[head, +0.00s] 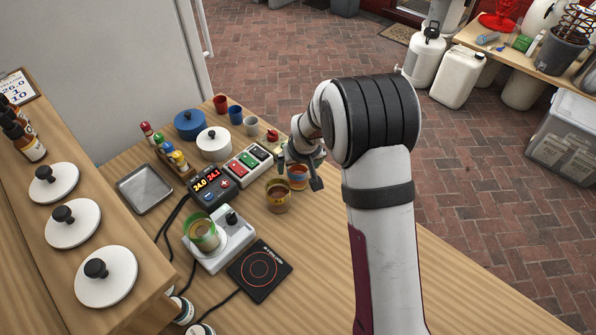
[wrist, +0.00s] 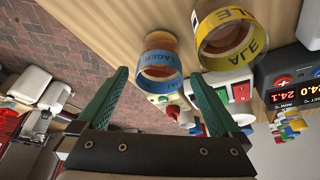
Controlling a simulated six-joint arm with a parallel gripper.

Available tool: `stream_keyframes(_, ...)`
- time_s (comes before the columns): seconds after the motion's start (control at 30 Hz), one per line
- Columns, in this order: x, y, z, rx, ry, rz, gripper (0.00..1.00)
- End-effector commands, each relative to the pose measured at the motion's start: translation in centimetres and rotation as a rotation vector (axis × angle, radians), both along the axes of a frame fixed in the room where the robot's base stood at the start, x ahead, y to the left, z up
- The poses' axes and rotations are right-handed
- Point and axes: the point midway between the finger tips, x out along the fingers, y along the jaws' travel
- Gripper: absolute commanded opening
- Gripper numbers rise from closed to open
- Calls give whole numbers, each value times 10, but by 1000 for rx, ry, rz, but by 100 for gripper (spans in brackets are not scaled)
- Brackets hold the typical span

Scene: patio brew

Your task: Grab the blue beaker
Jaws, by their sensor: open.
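The beaker with the blue LAGER band (wrist: 160,65) holds amber liquid. In the wrist view it lies between and just beyond my open fingers, with no clear contact. In the head view this beaker (head: 298,183) stands upright on the wooden table, partly hidden by my gripper (head: 301,172). My gripper is open and empty; in the wrist view its green fingers (wrist: 160,77) point toward the blue-banded beaker. A yellow-banded ALE beaker (head: 278,198) stands close beside it; it also shows in the wrist view (wrist: 228,42).
A green-banded beaker (head: 203,236) sits on a white stirrer (head: 232,246). A black hot plate (head: 259,270), a red-digit controller (head: 210,187) and a switch box (head: 248,164) are nearby. Red (head: 220,103) and blue (head: 235,115) cups stand behind. The table's front right is clear.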

Motion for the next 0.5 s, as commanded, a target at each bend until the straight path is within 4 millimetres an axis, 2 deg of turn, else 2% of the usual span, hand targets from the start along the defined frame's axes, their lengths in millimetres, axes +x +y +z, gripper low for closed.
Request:
stream_keyframes(0.1,9,1,-22,0,3,-1,100)
stream_keyframes(0.17,11,1,-28,0,2,-1,100)
stream_keyframes(0.4,13,1,-30,1,-1,-1,100)
stream_keyframes(0.5,13,1,-30,0,0,-1,82)
